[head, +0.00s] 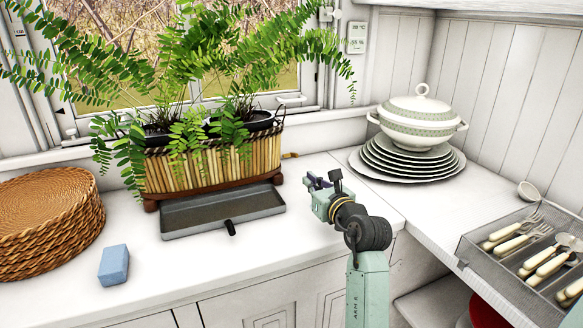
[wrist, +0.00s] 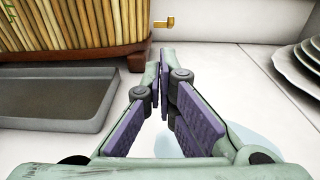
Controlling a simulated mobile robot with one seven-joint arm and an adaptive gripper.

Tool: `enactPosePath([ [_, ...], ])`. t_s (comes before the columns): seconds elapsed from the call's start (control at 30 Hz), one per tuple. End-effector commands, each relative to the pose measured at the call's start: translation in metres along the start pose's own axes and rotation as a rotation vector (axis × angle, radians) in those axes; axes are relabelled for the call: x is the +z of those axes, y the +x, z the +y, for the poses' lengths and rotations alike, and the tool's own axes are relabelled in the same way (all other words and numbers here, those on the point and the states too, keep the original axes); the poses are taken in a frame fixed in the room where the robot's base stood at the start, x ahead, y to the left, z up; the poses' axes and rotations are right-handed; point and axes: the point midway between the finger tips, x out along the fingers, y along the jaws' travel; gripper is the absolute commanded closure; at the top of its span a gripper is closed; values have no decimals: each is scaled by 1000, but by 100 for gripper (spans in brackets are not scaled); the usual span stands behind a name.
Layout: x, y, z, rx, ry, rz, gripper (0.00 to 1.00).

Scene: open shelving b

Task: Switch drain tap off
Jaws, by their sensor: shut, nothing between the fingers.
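A small brass tap (head: 290,155) sticks out from the right end of the bamboo planter (head: 215,165). In the wrist view the brass tap (wrist: 165,22) is beyond my fingertips, near the top edge. Its handle position is too small to tell. My gripper (head: 322,182) is over the counter, to the right of the planter and nearer the front than the tap. In the wrist view my gripper (wrist: 160,72) is shut and empty, its purple-padded fingers meeting at the tips, apart from the tap.
A grey drip tray (head: 222,211) with a black knob lies before the planter. Stacked plates (head: 365,165) under a tureen (head: 418,117) stand to the right. A blue sponge (head: 114,265), woven mats (head: 45,220) and a cutlery tray (head: 478,252) are farther off. Fern fronds hang over the planter.

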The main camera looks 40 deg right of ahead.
Motion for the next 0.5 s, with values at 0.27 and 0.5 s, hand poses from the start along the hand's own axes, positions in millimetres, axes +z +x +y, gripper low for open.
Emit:
enactPosePath([
  [0.27,-5,-4,-11,-24,-7,16,100],
  [0.5,-4,1,-10,-22,-6,15,100],
])
